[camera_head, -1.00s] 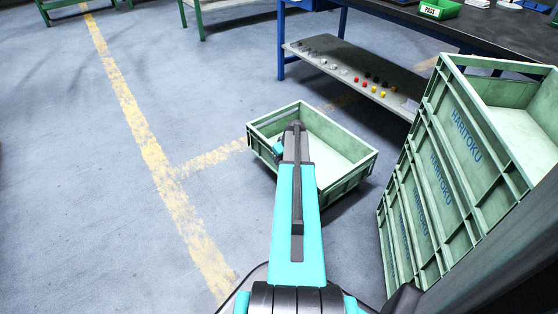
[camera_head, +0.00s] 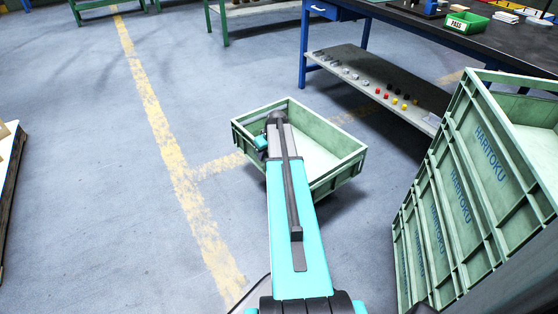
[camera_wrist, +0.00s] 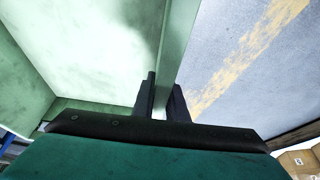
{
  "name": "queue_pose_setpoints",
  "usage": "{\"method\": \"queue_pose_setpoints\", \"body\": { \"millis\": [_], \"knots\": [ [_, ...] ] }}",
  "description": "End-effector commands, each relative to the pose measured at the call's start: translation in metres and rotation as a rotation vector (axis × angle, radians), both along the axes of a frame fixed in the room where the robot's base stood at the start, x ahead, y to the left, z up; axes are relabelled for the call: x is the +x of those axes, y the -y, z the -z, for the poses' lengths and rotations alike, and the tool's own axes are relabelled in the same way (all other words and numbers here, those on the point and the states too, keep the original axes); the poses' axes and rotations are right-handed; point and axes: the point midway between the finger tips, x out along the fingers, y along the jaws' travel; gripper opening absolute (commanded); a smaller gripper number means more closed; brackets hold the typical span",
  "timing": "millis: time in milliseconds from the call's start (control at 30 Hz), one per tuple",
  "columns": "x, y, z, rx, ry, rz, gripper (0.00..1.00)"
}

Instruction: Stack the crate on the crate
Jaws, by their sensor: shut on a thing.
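A pale green open crate (camera_head: 350,167) is in the middle of the head view, in front of my arm, and its inside looks empty. In the wrist view my gripper (camera_wrist: 162,100) has one finger inside and one finger outside the wall of this crate (camera_wrist: 177,45), shut on it. In the head view my arm hides the gripper and part of the crate's near side. A stack of several like green crates (camera_head: 437,215) marked HARITOKU stands at the right. The top one is open, and what I see of its inside is bare.
A dark-topped workbench (camera_head: 425,22) with blue legs stands behind, its lower shelf (camera_head: 350,75) holding small parts. A green PASS bin (camera_head: 465,22) is on top. A pallet-like edge (camera_head: 8,170) shows at the far left. Floor with yellow lines is free at left.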

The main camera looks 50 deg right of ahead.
Motion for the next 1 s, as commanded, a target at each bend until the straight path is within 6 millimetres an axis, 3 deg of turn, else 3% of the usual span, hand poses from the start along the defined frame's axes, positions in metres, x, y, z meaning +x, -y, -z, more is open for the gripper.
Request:
{"method": "queue_pose_setpoints", "body": {
  "millis": [500, 1000],
  "knots": [
    [0.069, -0.096, -0.065, -0.009, -0.003, -0.059, 0.00],
    [0.114, -0.197, -0.121, -0.009, -0.006, -0.104, 0.00]
  ]
}}
